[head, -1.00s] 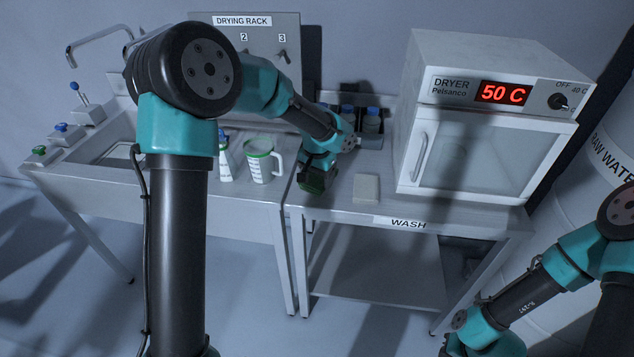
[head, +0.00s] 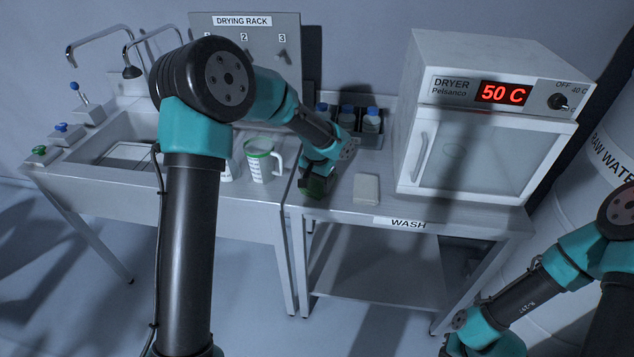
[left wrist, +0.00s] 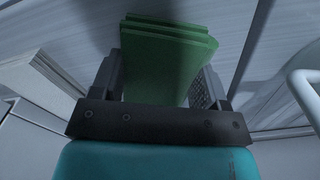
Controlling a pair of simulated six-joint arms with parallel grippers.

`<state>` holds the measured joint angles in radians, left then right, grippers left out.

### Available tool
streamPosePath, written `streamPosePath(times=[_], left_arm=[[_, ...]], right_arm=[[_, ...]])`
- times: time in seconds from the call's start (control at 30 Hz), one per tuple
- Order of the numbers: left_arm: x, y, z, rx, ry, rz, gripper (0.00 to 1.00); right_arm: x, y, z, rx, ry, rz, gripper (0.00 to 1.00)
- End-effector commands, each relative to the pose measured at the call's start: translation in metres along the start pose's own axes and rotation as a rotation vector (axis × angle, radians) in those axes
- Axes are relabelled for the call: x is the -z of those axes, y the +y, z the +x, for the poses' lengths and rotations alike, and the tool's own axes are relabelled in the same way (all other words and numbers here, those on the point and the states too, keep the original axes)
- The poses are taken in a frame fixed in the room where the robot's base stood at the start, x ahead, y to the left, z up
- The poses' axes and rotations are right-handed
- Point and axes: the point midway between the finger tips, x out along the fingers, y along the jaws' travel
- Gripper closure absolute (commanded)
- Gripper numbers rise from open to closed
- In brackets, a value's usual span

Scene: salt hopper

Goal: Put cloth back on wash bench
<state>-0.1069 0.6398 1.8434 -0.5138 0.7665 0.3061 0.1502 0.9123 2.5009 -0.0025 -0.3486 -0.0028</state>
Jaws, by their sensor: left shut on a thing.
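The green cloth (left wrist: 165,55) is a folded stack held between the two fingers of my left gripper (left wrist: 163,85) in the left wrist view. In the head view, the cloth (head: 314,187) is a small dark green patch at the left end of the wash bench (head: 440,216), partly covered by my left gripper (head: 316,178). The gripper is shut on it, low over the bench top. I cannot tell whether the cloth touches the bench. My right gripper is out of view; only part of that arm shows at the lower right.
A pale block (head: 366,189) lies just right of the cloth. A green-rimmed jug (head: 260,163) stands close on the left, on the sink bench. Blue-capped bottles (head: 346,118) stand behind in a rack. The dryer (head: 485,120) fills the bench's right side.

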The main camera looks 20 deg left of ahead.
Motion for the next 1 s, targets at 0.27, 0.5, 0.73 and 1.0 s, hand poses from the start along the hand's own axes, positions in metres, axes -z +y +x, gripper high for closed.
streamPosePath(times=[0.27, 0.5, 0.73, 1.0], left_arm=[[0.000, 0.000, 0.003, 0.000, 0.000, 0.000, 0.54], [0.000, 0.000, 0.003, 0.000, 0.000, 0.000, 0.09], [0.000, 0.000, 0.003, 0.000, 0.000, 0.000, 0.06], [0.001, 0.000, -0.011, 0.001, 0.003, -0.001, 0.06]], right_arm=[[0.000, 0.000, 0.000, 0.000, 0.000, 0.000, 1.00], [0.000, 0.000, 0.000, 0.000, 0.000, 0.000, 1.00], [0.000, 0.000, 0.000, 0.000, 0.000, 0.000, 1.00], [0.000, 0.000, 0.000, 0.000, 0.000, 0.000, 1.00]])
